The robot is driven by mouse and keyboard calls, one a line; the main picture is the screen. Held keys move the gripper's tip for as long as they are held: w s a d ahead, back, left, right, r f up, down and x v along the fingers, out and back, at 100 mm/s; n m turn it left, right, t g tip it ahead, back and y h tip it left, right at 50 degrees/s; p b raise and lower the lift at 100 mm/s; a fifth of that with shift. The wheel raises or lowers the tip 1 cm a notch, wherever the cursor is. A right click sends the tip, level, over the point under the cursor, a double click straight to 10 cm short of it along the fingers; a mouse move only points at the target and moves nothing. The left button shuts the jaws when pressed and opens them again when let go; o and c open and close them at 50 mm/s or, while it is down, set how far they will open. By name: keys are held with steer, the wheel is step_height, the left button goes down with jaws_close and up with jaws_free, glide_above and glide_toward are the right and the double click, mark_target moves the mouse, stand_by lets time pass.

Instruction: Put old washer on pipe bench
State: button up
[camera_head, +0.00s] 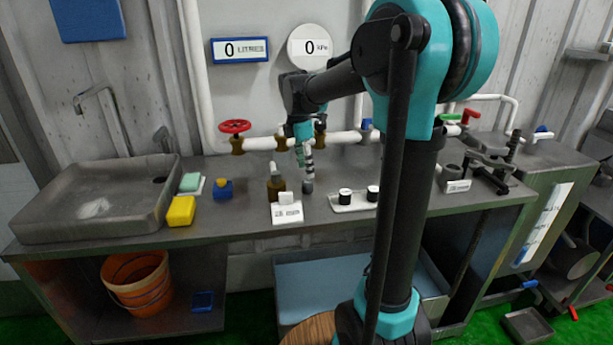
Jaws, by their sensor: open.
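My gripper (306,170) points down over the middle of the grey bench (240,208), in front of the white pipe. It is open, though its fingers show very small. A small dark grey piece (308,187) shows right under the fingertips; I cannot tell whether it is the old washer or whether the fingers touch it. Two short black cylinders with pale tops (345,196) stand on a white tray to the right. No washer can be made out with certainty. My arm hides part of the bench to the right of the tray.
A brown bottle (276,186) and a white label card (287,213) stand close left of my gripper. Red-handled valve (235,127) behind; dark vise-like clamp (490,165) at right.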

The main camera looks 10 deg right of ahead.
mark_target(303, 182)
step_height(303, 182, up, 8)
steer(key=a, duration=0.1)
steer(key=shift+f, duration=0.25)
steer(key=shift+s, duration=0.15)
